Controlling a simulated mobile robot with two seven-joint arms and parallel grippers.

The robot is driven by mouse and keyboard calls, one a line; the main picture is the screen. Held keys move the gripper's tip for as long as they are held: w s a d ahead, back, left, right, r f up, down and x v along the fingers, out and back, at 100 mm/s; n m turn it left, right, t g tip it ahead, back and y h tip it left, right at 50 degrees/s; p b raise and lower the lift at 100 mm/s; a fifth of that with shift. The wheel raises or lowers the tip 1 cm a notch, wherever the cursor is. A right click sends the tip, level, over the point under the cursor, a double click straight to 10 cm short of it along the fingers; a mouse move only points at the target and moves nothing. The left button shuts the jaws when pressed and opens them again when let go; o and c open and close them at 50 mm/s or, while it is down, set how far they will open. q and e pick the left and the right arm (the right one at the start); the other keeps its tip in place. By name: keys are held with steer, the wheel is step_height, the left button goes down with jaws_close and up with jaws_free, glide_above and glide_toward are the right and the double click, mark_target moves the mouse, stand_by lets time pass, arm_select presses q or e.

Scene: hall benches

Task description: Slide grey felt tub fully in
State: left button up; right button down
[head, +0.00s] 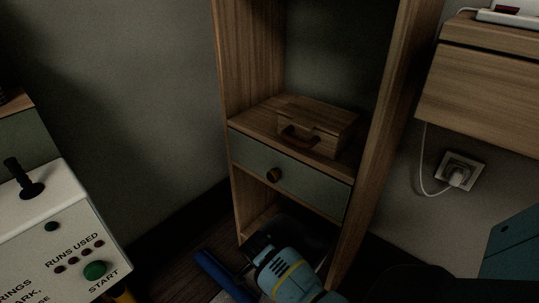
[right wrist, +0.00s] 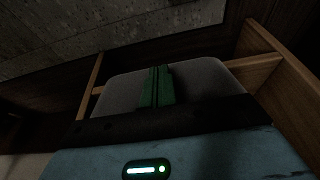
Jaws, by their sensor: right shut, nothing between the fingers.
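The grey felt tub (right wrist: 205,82) fills the middle of the right wrist view, with rounded corners, between wooden side panels. In the head view a dark form, probably the same tub (head: 308,236), sits low in the wooden shelf unit (head: 359,210), under the drawer. How far in it sits is hard to tell. My right gripper (head: 254,246) is at the bottom opening. Its green fingers (right wrist: 156,86) are closed together with nothing between them, in front of the tub; contact is unclear. My left gripper is not in view.
Above the opening is a grey-green drawer (head: 291,170) with a round knob; a wooden case (head: 318,125) rests on top. A white control box (head: 62,228) stands left, a wall socket (head: 460,172) right. A blue bar (head: 217,272) lies low beside the unit.

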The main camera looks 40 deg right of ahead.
steer(key=d, duration=0.8)
steer(key=shift+w, duration=0.35)
steer(key=shift+d, duration=0.5)
steer(key=shift+a, duration=0.1)
